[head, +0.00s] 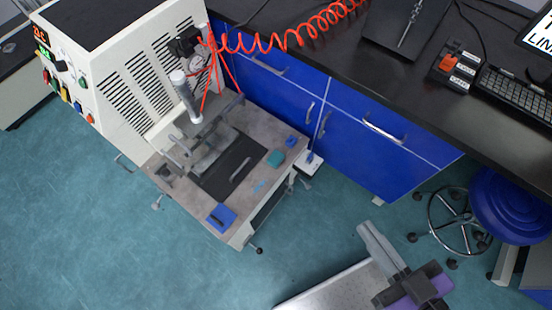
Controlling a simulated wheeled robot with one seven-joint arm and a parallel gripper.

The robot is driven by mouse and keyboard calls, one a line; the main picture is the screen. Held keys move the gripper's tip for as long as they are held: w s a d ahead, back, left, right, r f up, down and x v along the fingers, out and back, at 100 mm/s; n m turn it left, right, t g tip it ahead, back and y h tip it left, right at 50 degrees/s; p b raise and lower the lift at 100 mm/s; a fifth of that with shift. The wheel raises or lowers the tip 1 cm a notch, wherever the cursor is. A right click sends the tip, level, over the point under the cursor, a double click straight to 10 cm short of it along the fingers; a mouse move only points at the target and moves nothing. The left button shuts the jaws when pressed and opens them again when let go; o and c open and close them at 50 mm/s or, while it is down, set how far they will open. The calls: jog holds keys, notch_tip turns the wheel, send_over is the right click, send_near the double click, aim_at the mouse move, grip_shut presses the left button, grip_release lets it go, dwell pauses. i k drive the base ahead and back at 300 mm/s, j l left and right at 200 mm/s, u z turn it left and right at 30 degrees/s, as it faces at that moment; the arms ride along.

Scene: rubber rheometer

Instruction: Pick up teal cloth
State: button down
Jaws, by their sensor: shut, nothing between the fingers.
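The teal cloth (275,158) is a small, folded-looking patch on the right side of the rheometer's worktop (273,133). It lies to the right of a black mat and nothing covers it. My gripper (368,232) is at the lower right, over the floor and well apart from the cloth. It looks shut and empty, with its narrow grey end pointing up and left toward the machine.
A black mat (217,181) with a metal bar lies left of the cloth. A small blue item (291,141) is behind it, a blue pad (220,218) at the front corner. Blue cabinets (350,145) and a stool (512,205) stand right. Floor (110,240) before the machine is clear.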

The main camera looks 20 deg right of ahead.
aim_at(274, 160)
jog(key=i+l+u, duration=0.3)
jog(key=u, duration=0.15)
jog(key=i+l+u, duration=0.2)
jog(key=l+u, duration=0.2)
